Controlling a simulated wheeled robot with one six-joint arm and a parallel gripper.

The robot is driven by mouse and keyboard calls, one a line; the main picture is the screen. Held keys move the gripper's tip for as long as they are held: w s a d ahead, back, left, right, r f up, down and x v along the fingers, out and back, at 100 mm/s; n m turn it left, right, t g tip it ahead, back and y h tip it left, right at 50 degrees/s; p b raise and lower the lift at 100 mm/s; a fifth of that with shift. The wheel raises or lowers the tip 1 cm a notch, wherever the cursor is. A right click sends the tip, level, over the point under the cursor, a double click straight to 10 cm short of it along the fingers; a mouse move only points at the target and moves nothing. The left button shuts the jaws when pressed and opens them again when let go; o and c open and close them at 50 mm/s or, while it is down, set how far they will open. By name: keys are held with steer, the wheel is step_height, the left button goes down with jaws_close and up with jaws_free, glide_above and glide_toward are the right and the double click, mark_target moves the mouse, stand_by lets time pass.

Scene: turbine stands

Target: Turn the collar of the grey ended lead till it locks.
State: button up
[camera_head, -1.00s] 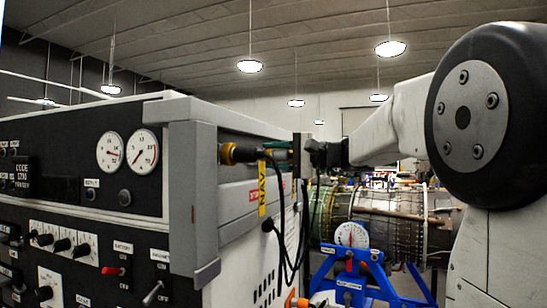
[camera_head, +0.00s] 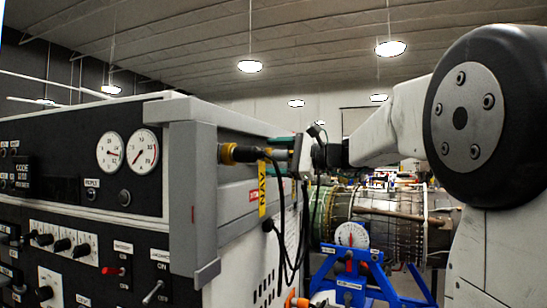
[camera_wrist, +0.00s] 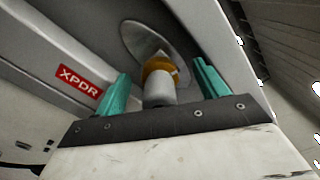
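In the wrist view a grey plug end (camera_wrist: 160,91) with an orange-yellow collar band (camera_wrist: 157,66) stands at a round metal disc (camera_wrist: 133,40) on the panel. The two teal fingers of my gripper (camera_wrist: 161,72) stand on either side of it, with a visible gap on each side. My gripper is open around the plug and appears not to touch it. In the head view my gripper (camera_head: 284,142) is beside the panel's side, behind a dark plug with a yellow band (camera_head: 229,153). I cannot make out the grey plug in that view.
A yellow tag (camera_head: 262,190) and black cables (camera_head: 284,250) hang near my gripper. A red XPDR label (camera_wrist: 80,81) is beside the plug. The instrument cabinet (camera_head: 192,200) fills the left. A turbine (camera_head: 390,222) on a blue stand (camera_head: 365,277) is behind.

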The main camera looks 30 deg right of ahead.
mark_target(289, 156)
steer(key=shift+o, duration=0.8)
steer(key=shift+s+d, duration=0.1)
steer(key=shift+v, duration=2.4)
